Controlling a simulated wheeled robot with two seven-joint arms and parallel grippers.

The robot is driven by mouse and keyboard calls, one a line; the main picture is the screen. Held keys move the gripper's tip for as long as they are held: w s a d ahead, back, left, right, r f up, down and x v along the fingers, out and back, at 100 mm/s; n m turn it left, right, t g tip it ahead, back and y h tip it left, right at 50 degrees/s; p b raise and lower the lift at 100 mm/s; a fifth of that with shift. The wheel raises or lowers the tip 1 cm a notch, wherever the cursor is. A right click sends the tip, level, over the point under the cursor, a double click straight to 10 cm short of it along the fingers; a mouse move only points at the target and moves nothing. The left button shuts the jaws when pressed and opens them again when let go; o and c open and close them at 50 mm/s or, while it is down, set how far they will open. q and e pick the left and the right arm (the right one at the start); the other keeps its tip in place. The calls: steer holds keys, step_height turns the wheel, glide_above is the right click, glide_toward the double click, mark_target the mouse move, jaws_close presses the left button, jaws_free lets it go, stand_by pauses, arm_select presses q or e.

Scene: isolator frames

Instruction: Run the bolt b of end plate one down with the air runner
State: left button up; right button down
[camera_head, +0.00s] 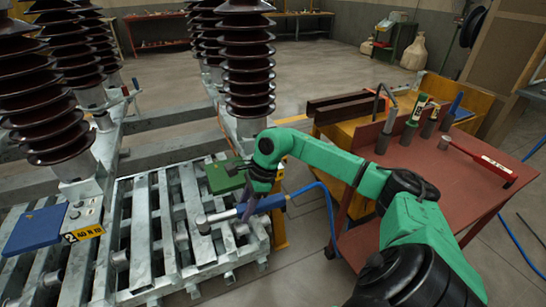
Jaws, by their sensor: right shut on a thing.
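My right gripper (256,203) is shut on the air runner (270,203), a blue tool with a blue hose running off to the right. The runner lies almost level above the galvanised slatted frame, its grey nose (204,222) pointing left. A green plate (225,176) sits just behind the gripper at the foot of the middle insulator; I cannot tell whether it is end plate one. Bolt b cannot be made out, and whether the nose touches a bolt is unclear. My left gripper is not in view.
Tall brown ribbed insulators (247,60) stand on the frame (150,240). A blue plate (36,230) lies at left beside a yellow label (82,234) marked 2. A red bench (440,185) at right holds several tools, including a red-handled wrench (485,162).

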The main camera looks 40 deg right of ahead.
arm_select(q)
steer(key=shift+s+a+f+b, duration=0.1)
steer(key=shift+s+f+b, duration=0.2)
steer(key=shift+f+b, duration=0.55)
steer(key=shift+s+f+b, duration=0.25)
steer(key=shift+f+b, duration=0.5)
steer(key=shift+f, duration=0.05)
arm_select(e)
steer(key=w+d+r+m+t+h, duration=0.1)
steer(key=d+r+m+h, duration=0.2)
steer(key=d+m, duration=0.3)
steer(key=w+d+r+m+t+h, duration=0.1)
steer(key=d+r+m+h, duration=0.1)
steer(key=d+m, duration=0.5)
steer(key=shift+w+d+r+m+t+h, duration=0.15)
steer(key=shift+w+r+m+t+h, duration=0.25)
steer(key=shift+m, duration=1.7)
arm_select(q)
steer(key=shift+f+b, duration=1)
arm_select(e)
steer(key=shift+s+f, duration=0.1)
steer(key=shift+f, duration=1)
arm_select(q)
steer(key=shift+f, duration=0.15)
arm_select(e)
steer(key=shift+f, duration=0.3)
